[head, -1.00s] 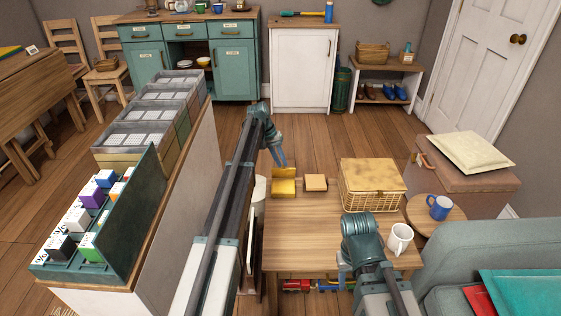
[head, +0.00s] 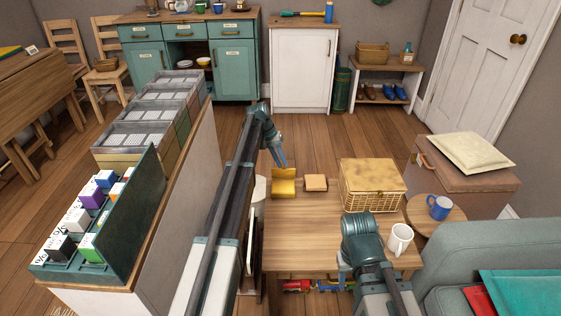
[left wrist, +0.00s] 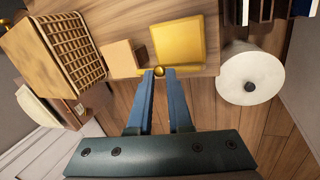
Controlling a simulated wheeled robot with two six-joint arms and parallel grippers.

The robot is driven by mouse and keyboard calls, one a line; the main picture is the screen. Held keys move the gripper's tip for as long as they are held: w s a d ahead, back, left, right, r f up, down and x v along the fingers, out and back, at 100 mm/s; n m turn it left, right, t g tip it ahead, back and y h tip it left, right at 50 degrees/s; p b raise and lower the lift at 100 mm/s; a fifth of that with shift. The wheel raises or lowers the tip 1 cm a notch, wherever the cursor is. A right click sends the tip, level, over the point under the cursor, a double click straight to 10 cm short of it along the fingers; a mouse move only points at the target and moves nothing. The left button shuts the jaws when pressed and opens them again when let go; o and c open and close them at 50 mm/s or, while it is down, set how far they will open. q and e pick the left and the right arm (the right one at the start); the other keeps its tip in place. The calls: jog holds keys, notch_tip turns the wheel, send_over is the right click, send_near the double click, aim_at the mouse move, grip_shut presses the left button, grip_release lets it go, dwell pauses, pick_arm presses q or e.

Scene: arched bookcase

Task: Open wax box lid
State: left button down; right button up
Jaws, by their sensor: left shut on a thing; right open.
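The wax box (head: 284,188) is a small yellow box near the far left edge of the wooden table. Its yellow lid (head: 284,173) stands raised at the back in the head view. In the left wrist view the yellow panel (left wrist: 178,42) has a small round knob (left wrist: 159,71) at its edge. My left gripper (head: 281,163) is at the lid's upper edge. In the left wrist view its fingertips (left wrist: 160,73) are shut on the knob. My right gripper (head: 344,278) is low at the table's near side, open, mostly hidden by its own wrist.
A small wooden block (head: 316,183) lies beside the wax box. A wicker basket (head: 372,187) and a white mug (head: 400,239) stand to the right on the table (head: 310,235). A white roll-like object (left wrist: 251,73) is close by. The table's middle is clear.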

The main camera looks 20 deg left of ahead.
pick_arm(q)
jog(key=c, duration=0.9)
grip_release()
jog(key=shift+o, duration=0.2)
jog(key=shift+r, duration=0.1)
jog(key=p+v, duration=1.3)
jog(key=shift+a+r, duration=0.15)
jog(key=shift+r, duration=0.2)
